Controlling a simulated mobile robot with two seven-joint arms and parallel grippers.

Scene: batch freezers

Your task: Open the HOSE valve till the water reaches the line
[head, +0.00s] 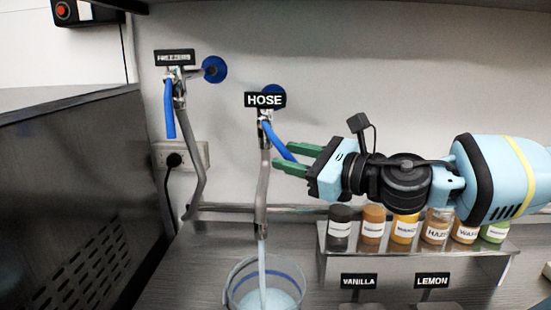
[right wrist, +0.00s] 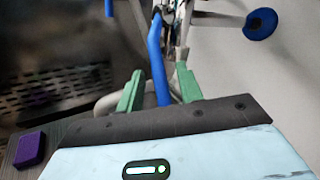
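The HOSE valve's blue lever (head: 278,141) slants down to the right below the HOSE label (head: 265,100). Water (head: 262,265) runs from the grey spout pipe (head: 262,190) into a clear bucket (head: 229,291). A blue line (head: 270,262) rings the bucket, and the pale water inside appears to lie below it. My right gripper (head: 281,158) is open at the lever's lower end. In the right wrist view, the blue lever (right wrist: 156,55) passes between its green fingers (right wrist: 159,84), with gaps on both sides. My left gripper is out of view.
The FREEZERS valve's blue lever (head: 169,108) hangs down at the left. A rack (head: 415,243) with several labelled bottles stands below my right arm. A dark machine (head: 70,190) fills the left. A purple block (right wrist: 30,150) shows in the right wrist view.

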